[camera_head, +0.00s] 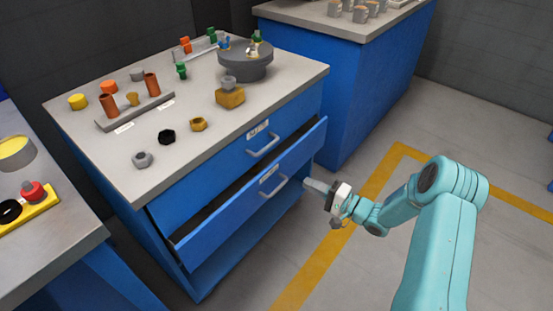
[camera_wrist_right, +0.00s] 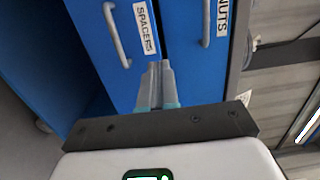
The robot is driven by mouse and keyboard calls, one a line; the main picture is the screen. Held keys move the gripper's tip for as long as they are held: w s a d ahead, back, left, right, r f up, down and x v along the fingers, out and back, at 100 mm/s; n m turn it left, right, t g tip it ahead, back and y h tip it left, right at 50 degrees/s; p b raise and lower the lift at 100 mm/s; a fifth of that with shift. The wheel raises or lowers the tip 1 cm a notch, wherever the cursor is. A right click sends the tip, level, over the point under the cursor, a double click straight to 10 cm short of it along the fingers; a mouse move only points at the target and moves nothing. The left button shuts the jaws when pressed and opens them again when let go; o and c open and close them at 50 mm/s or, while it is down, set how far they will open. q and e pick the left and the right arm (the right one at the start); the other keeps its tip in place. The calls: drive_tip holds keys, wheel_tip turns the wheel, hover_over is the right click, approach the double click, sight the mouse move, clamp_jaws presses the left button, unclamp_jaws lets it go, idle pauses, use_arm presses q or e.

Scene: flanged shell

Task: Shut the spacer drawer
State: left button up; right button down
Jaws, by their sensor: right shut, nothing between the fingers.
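The spacer drawer (camera_head: 225,222) is the lower of two blue drawers in the bench cabinet. It stands partly open, with a dark gap behind its front. Its grey handle (camera_head: 275,188) is in the middle of the front. In the right wrist view the drawer front (camera_wrist_right: 105,62) bears the label SPACERS (camera_wrist_right: 146,28). My right gripper (camera_head: 308,184) is shut and empty, to the right of the handle, near the drawer front. In the wrist view its fingertips (camera_wrist_right: 158,68) overlap the front beside the label; I cannot tell if they touch it. My left gripper is not in view.
The nuts drawer (camera_wrist_right: 190,60) above looks closed. The bench top (camera_head: 120,75) holds several nuts, spacers and a grey flanged part (camera_head: 246,65). Another blue cabinet (camera_head: 350,95) stands behind. The floor (camera_head: 340,265) right of the drawers is clear, apart from my arm above it.

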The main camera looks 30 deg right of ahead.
drive_tip(key=s+d+h, duration=0.1)
drive_tip(key=s+d, duration=0.1)
drive_tip(key=d, duration=0.1)
drive_tip(key=m+b, duration=0.1)
drive_tip(key=b, duration=0.2)
approach(280, 161)
drive_tip(key=x, duration=0.7)
drive_tip(key=shift+s, duration=0.1)
drive_tip(key=b+x, duration=0.1)
drive_tip(key=x, duration=0.3)
drive_tip(key=shift+w, duration=0.25)
drive_tip(key=shift+a+r, duration=0.1)
drive_tip(key=shift+r, duration=0.25)
